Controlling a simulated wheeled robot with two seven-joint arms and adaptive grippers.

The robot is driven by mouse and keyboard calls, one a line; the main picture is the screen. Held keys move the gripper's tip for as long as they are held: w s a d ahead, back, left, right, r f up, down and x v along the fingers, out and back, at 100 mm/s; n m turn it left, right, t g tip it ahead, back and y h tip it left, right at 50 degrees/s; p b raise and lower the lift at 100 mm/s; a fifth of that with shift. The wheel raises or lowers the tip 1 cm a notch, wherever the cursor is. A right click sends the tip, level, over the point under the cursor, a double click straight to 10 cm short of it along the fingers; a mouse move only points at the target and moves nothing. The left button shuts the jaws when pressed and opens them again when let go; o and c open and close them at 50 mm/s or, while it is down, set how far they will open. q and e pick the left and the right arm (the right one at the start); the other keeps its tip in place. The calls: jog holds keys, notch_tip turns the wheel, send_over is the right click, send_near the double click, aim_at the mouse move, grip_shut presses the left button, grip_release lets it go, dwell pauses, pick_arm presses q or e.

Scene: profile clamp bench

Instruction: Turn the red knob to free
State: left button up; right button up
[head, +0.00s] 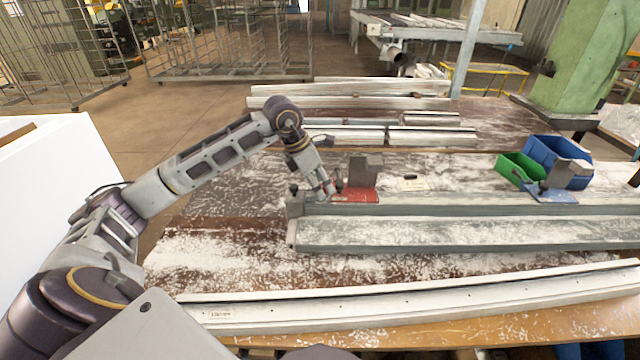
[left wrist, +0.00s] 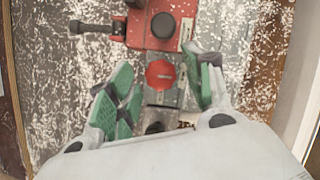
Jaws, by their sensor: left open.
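In the left wrist view the red knob (left wrist: 160,74) is round, with small marking on its face that I cannot read. It sits between the green-padded fingers of my left gripper (left wrist: 157,68), which are spread apart, with a gap on both sides. Just beyond the knob is a red clamp body (left wrist: 150,38) with a black round cap and a dark handle to its left. A partly hidden pale label lies below the knob. In the head view my left gripper (head: 328,190) points down at the left end of the red clamp (head: 360,195). My right gripper is not in view.
Long pale profiles (head: 430,232) lie across the dusty bench, in front of and behind the clamp. To the right stand a green bin (head: 520,166), a blue bin (head: 545,148) and a blue clamp (head: 556,195). Bare bench top lies left of the profiles.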

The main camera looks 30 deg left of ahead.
pick_arm(q)
jog(key=v, duration=1.1)
jog(key=shift+r, duration=0.2)
jog(key=shift+s+a, duration=0.1)
dwell(0.3)
